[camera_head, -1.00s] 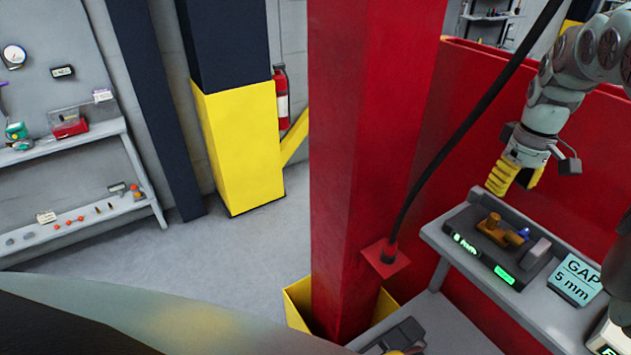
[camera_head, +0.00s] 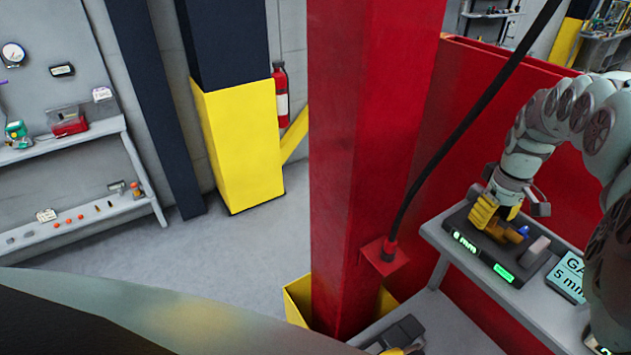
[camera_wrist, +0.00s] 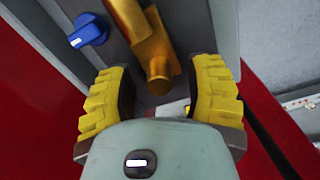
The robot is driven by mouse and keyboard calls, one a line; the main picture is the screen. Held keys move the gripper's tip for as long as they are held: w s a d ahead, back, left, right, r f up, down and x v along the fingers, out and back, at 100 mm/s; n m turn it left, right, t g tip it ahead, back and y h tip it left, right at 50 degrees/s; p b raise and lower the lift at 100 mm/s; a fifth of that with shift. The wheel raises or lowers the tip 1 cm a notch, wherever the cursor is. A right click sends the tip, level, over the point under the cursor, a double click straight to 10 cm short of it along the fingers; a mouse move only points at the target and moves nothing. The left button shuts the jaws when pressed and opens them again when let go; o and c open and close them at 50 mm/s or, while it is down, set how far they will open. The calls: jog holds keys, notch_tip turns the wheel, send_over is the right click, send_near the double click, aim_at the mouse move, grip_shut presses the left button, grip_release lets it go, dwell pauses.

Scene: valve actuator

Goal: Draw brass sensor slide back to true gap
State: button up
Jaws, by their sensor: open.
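The brass sensor slide (camera_head: 511,235) sits on a dark fixture (camera_head: 463,222) on the grey shelf at the right. In the wrist view the brass slide (camera_wrist: 157,68) ends in a rounded knob that lies between the two yellow fingers. My gripper (camera_head: 487,214) is open above the fixture. In the wrist view my gripper (camera_wrist: 160,90) has a finger on each side of the knob, with gaps visible.
A sign reading "5 mm" (camera_head: 567,277) stands right of the fixture, partly hidden by my arm. A grey block (camera_head: 534,252) is on the fixture's right end. A red column (camera_head: 365,150) with a black cable stands left of the shelf. A red wall is behind.

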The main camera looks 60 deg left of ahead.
jog(key=shift+s+f, duration=0.1)
jog(key=shift+f, duration=0.15)
grip_shut()
dwell(0.5)
